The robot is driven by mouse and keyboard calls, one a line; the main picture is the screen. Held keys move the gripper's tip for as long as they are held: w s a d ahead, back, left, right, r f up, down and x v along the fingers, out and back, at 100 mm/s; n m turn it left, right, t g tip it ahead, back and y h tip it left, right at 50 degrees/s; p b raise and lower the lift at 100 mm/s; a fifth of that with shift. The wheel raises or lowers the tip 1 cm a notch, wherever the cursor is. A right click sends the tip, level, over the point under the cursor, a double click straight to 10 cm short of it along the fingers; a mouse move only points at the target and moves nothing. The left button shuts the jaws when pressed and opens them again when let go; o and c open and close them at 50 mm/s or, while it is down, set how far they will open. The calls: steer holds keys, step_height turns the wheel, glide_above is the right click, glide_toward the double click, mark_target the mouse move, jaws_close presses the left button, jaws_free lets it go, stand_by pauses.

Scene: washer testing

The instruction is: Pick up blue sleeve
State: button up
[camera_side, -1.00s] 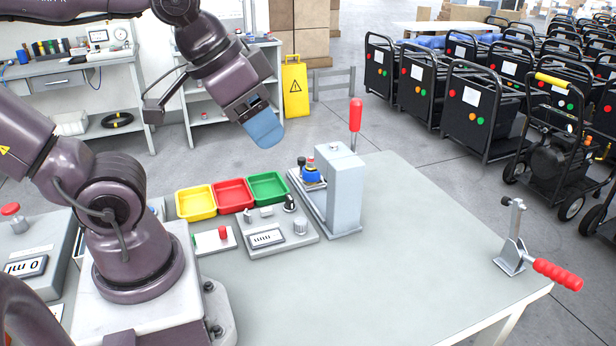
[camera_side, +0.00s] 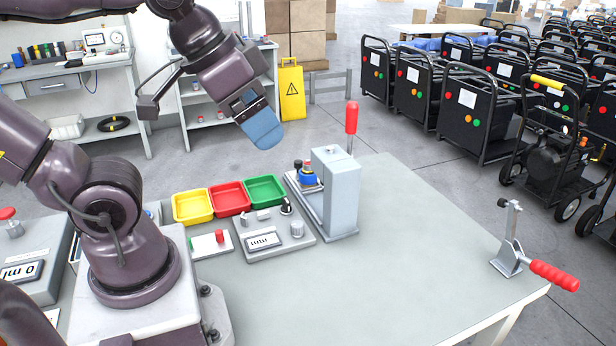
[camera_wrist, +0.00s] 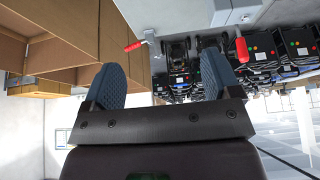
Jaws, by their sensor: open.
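A small blue part (camera_side: 309,178), which looks like the blue sleeve, sits at the left side of the grey press (camera_side: 336,192) in the side view. A dark piece and a reddish top show beside and above it; its exact seating is too small to tell. My gripper (camera_side: 264,130) with blue finger pads hangs in the air, above and to the left of the press in the picture. In the wrist view my gripper (camera_wrist: 162,80) has its two fingers wide apart with nothing between them. I cannot make out the blue sleeve in the wrist view.
The press has an upright red handle (camera_side: 351,117). Yellow (camera_side: 192,207), red (camera_side: 230,198) and green (camera_side: 265,191) trays stand left of it, behind a grey meter panel (camera_side: 268,242). A red-handled clamp (camera_side: 512,258) stands at the right edge. The table's front middle is clear.

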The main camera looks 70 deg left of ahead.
step_height(320, 180, up, 5)
steer(key=w+a+r+n+y, duration=0.1)
steer(key=w+a+r+n, duration=0.25)
steer(key=w+a, duration=0.75)
steer(key=n+g+y, duration=0.2)
steer(key=n, duration=0.2)
glide_above(306, 165)
steer(key=s+d, duration=0.3)
step_height(306, 165, down, 28)
steer(key=x, duration=0.7)
steer(key=shift+a+f, duration=0.1)
steer(key=shift+f, duration=0.3)
steer(key=shift+x, duration=3)
steer(key=shift+a, duration=0.1)
